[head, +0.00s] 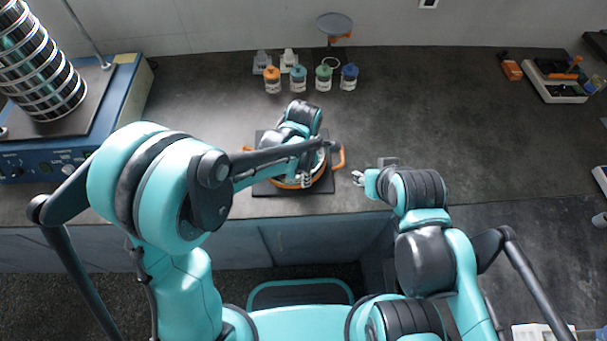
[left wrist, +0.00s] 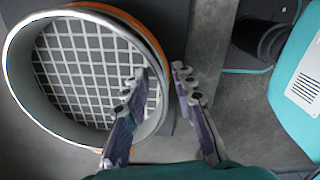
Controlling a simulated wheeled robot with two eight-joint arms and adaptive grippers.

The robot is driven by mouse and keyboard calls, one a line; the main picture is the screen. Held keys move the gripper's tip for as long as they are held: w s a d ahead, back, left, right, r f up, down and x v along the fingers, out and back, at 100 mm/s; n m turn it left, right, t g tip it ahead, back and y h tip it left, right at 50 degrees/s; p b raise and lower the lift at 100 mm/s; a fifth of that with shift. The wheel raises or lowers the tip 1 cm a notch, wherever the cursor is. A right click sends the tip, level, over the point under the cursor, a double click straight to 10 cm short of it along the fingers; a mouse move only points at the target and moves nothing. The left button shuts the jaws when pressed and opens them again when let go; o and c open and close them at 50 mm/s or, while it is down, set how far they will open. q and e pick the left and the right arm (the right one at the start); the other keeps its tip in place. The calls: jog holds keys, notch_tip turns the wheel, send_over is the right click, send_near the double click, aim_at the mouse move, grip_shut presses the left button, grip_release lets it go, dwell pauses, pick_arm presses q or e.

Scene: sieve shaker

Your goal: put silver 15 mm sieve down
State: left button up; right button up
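The silver sieve (left wrist: 18,95) shows in the left wrist view as a round metal rim around a pale square mesh. An orange ring (left wrist: 152,38) shows behind its edge. In the head view, orange handles (head: 341,156) show at this spot, and my left arm hides most of the sieve. My left gripper (left wrist: 159,74) straddles the sieve's wall, one finger over the mesh and one outside. Its fingertips stand apart, with no clear grip on the wall; it also shows in the head view (head: 314,165). My right gripper (head: 360,179) is right of the handles, its fingers too small to read.
A dark square plate (head: 263,188) lies under the handles. Several capped jars (head: 298,79) stand behind. A blue shaker (head: 122,90) with a tall sieve stack (head: 38,65) is at the left. The bench's right middle is clear.

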pick_arm(q)
notch_tip(320, 180, up, 11)
jog(key=p, duration=0.4)
jog(key=s+a+r+m+t, duration=0.3)
jog(key=s+a+m, duration=0.2)
jog(key=a+m, duration=0.5)
jog(key=s+a+r+m+t, duration=0.4)
jog(key=a+m, duration=0.6)
jog(key=shift+s+a+r+m, duration=0.15)
jog(key=shift+s+a+m, duration=0.2)
jog(key=shift+s+m, duration=0.05)
jog(key=shift+f+b, duration=0.4)
jog(key=shift+b, duration=0.2)
